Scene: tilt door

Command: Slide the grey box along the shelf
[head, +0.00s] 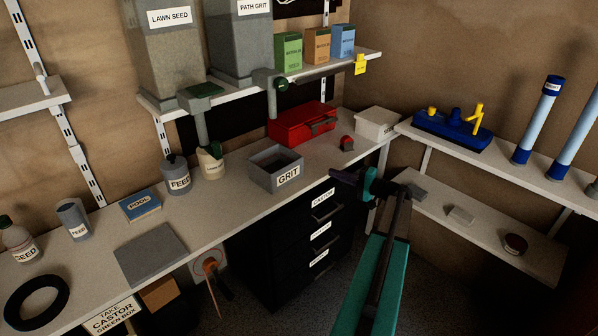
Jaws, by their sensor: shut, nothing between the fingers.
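My teal and dark gripper (346,183) reaches in from the lower right and is shut and empty. Two tall grey bins, LAWN SEED (170,50) and PATH GRIT (240,40), stand on the upper shelf (215,92).
A red toolbox (302,124) and a white box (377,123) stand behind the GRIT box. A FEED jar (176,176) and cream container (211,163) stand left of it. Black drawers (300,240) are below. The bench's front strip beside the GRIT box is clear.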

